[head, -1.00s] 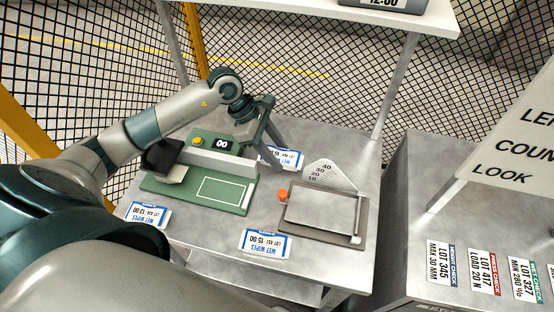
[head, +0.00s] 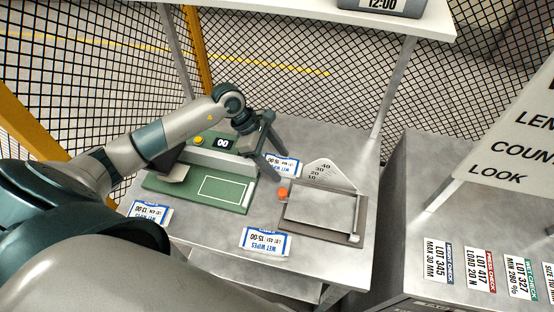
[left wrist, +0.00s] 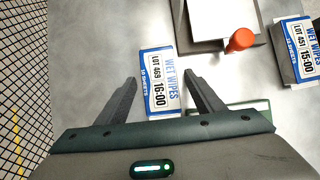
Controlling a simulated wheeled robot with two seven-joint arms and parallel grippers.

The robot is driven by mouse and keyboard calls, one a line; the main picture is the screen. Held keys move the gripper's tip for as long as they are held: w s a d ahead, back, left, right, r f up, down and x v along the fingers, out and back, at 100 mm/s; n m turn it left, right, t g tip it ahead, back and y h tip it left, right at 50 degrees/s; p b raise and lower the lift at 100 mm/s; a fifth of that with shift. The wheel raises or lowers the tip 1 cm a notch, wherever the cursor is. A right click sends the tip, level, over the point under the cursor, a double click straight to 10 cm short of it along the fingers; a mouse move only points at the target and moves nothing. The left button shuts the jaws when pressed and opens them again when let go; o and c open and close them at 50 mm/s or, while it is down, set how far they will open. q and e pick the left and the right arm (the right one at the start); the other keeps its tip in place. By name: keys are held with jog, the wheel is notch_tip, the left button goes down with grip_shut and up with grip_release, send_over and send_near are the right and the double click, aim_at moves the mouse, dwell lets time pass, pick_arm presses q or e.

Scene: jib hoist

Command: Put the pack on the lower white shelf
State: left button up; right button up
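Several white-and-blue wet wipes packs lie on the grey table (head: 215,255). The 16:00 pack (head: 287,168) is at the back, partly hidden by my left gripper (head: 276,160) in the head view. In the left wrist view, my left gripper (left wrist: 161,80) is open, its fingers on either side of the 16:00 pack (left wrist: 158,62). The 15:00 pack (head: 266,242) lies at the front, and the 13:00 pack (head: 151,212) at the front left. A white shelf (head: 300,6) stands above the table. My right gripper is out of view.
A green scale-like device (head: 230,188) with a display stands left of the gripper. A grey plate fixture (head: 320,212) with an orange knob (head: 283,192) and a number dial is on the right. A second table (head: 415,205) with label cards stands farther right. Mesh fencing runs behind.

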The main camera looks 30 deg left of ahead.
pick_arm(q)
jog(key=shift+r, duration=0.15)
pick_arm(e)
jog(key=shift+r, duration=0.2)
pick_arm(q)
jog(key=shift+a+r, duration=0.35)
jog(key=shift+r, duration=0.05)
jog(key=b+v, duration=0.2)
jog(key=v, duration=0.2)
jog(key=w+b+v, duration=0.1)
jog(key=b+v, duration=0.1)
jog(key=v, duration=0.4)
jog(key=shift+s+r, duration=0.45)
jog(key=shift+s, duration=0.15)
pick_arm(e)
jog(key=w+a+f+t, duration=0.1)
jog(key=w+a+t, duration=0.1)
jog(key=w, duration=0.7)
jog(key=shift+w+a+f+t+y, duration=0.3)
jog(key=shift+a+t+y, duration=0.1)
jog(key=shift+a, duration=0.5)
pick_arm(q)
jog(key=shift+a, duration=0.15)
